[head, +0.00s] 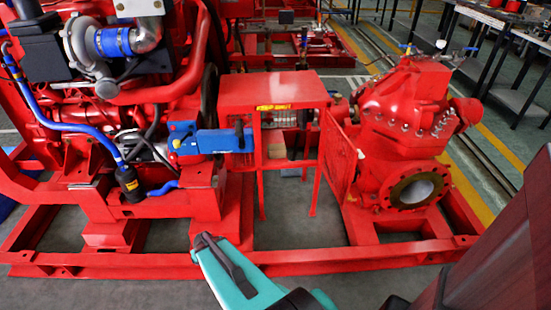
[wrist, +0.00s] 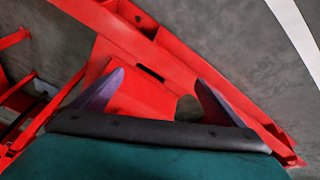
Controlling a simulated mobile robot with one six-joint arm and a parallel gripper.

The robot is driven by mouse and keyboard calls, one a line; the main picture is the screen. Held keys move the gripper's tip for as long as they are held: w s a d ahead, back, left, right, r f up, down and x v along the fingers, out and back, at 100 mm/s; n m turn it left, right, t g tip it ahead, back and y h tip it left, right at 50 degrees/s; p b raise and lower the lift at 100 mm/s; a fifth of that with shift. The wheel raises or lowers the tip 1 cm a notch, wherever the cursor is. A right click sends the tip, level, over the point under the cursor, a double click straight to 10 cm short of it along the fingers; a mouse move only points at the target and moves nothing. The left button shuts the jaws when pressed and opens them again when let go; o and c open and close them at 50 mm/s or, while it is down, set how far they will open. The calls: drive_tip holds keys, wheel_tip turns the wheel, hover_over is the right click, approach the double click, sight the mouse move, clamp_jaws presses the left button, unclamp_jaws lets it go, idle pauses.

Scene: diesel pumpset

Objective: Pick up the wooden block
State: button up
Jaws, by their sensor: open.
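I cannot make out the wooden block with certainty. In the head view a small brownish patch (head: 277,152) shows inside the red box-shaped guard (head: 270,92), and I cannot tell whether it is the block. My gripper (wrist: 160,78) is open in the wrist view, with two purple-grey fingers spread apart over a red steel frame and nothing held between them. A small dull olive-grey patch (wrist: 189,107) shows beside the right finger, too unclear to name. In the head view the teal end of my arm (head: 245,285) is at the bottom centre, in front of the frame.
The red engine (head: 90,130) fills the left, with a blue lever-like part (head: 210,140) beside the guard. A red pump (head: 400,130) stands on the right. The red base frame (head: 150,262) crosses in front. Grey floor (head: 100,293) is clear before it.

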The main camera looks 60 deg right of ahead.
drive_tip(key=w+d+m+t+h+b, duration=0.2)
drive_tip(key=w+d+b, duration=0.15)
drive_tip(key=d, duration=0.85)
drive_tip(key=m+t+h+b, duration=0.3)
drive_tip(key=t+h+b, duration=0.5)
drive_tip(key=b, duration=0.4)
approach(278, 151)
drive_tip(key=a+g, duration=0.1)
drive_tip(key=shift+w+a+r+h, duration=0.1)
drive_tip(key=shift+r+h, duration=0.2)
drive_tip(key=shift+h, duration=0.1)
drive_tip(key=shift+b+x, duration=1.05)
drive_tip(key=shift+x, duration=3.25)
drive_tip(key=shift+f, duration=0.15)
